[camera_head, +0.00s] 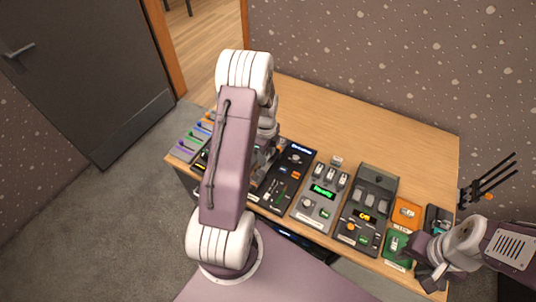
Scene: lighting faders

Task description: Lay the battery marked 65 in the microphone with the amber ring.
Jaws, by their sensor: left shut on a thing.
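My left arm crosses the middle of the view. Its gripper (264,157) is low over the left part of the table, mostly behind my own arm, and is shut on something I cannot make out. My right gripper (427,264) is at the table's front right corner, by the green box, and its fingers look apart. Several slim pieces with coloured marks (194,137) lie side by side at the table's left end. An orange mark shows among them, but I cannot tell whether they are microphones. No number 65 is readable, and I cannot pick out the battery.
The wooden table (330,112) is clear along its back. Along its front stand a black panel (287,176), a grey panel (319,196), a dark fader panel (368,208), an orange box (406,213), a green box (397,249) and a dark box (437,217).

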